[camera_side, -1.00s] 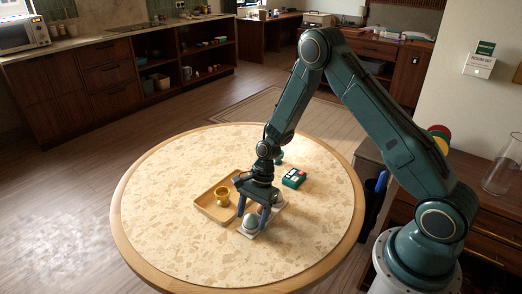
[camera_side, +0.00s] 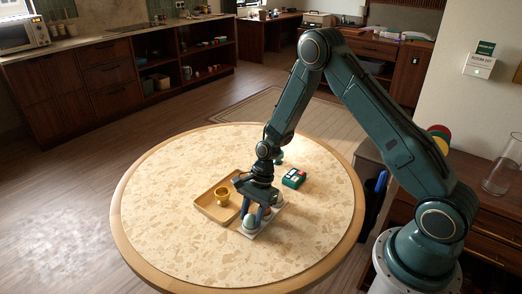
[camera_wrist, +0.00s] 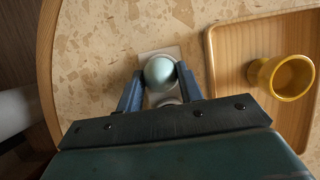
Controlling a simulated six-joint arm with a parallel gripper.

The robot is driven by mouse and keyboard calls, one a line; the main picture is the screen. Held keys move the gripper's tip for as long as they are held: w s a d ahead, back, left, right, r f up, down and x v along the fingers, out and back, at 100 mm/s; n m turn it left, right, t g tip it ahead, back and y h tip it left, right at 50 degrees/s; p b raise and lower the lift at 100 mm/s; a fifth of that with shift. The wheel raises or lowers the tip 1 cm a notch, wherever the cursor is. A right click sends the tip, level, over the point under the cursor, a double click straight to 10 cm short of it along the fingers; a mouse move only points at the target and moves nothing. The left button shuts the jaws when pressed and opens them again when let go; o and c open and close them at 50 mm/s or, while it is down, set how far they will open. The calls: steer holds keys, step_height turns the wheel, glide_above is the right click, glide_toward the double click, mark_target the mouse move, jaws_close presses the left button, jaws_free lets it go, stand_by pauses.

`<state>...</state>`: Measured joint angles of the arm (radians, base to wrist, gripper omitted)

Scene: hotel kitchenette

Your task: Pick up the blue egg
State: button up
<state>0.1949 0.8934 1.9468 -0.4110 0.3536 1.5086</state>
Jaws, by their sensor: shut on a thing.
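The pale blue egg (camera_side: 249,221) sits at a light, square-edged holder (camera_side: 257,234) on the round table. In the wrist view the egg (camera_wrist: 160,72) is between the two blue fingers, with the pale edge of the holder (camera_wrist: 146,54) showing behind it. My gripper (camera_wrist: 160,78) is shut on the egg, one finger at each side. In the side view my gripper (camera_side: 254,216) points down, low over the holder. A pale rounded shape (camera_wrist: 168,102) shows just below the egg in the wrist view, partly hidden by my gripper. I cannot see a gap under the egg.
A wooden tray (camera_side: 205,206) with a yellow cup (camera_side: 222,196) lies close to the left of my gripper. The table's front (camera_side: 210,260) is clear.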

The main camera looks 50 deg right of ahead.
steer(key=shift+r, duration=0.1)
step_height(320, 180, up, 20)
stand_by(0.8)
steer(key=shift+w, duration=0.1)
stand_by(0.5)
steer(key=w+d+f, duration=0.3)
steer(key=w+f, duration=0.7)
steer(key=w, duration=0.3)
steer(key=shift+w+d+f, duration=0.25)
steer(key=shift+w+f, duration=0.05)
steer(key=shift+f, duration=0.1)
steer(key=shift+a, duration=0.4)
stand_by(0.5)
